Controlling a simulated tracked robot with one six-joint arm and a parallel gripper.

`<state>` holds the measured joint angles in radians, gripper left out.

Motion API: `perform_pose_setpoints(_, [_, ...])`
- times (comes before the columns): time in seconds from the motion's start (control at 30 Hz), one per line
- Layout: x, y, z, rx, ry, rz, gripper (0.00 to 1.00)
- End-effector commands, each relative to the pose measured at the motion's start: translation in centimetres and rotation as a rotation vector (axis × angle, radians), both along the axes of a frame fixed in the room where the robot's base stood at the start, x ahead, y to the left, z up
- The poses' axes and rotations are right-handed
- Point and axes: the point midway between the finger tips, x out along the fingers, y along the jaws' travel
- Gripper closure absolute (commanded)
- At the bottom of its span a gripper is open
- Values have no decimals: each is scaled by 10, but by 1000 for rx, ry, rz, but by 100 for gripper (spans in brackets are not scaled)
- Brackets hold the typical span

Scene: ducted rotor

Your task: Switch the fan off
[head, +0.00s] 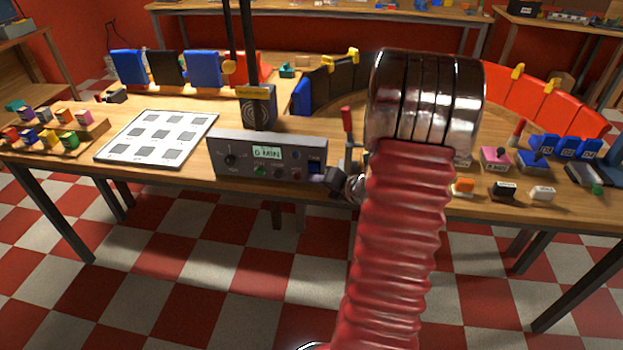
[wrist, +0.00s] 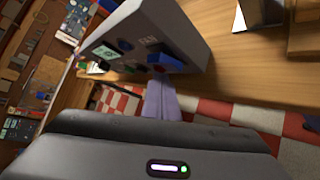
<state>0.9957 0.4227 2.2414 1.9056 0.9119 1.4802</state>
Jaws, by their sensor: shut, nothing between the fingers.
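A grey control panel (head: 228,142) stands at the table's front edge in the head view, with a dial, a small display and several buttons. A blue rocker switch (head: 314,167) sits at its right end. In the wrist view the panel (wrist: 185,22) is tilted, and the blue switch (wrist: 168,62) shows beside a "FAN" label. My gripper (wrist: 158,80) is shut and empty, its tips close to the switch; I cannot tell whether they touch. In the head view my gripper (head: 335,181) is just right of the panel, partly hidden by my arm. The switch's position is unclear.
A white board with grey squares (head: 122,153) lies left of the panel. A dark box on a post (head: 258,112) stands behind it. A red-handled lever (head: 347,122) is close on the right. Coloured blocks (head: 503,190) lie on the table's right. Free floor is in front.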

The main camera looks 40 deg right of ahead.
Motion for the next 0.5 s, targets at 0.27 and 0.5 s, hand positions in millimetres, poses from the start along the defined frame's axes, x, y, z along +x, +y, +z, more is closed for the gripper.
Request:
perform_pose_setpoints(0.27, [-6,8,4,0,0,0,100])
perform_pose_setpoints(0.5, [-6,8,4,0,0,0,100])
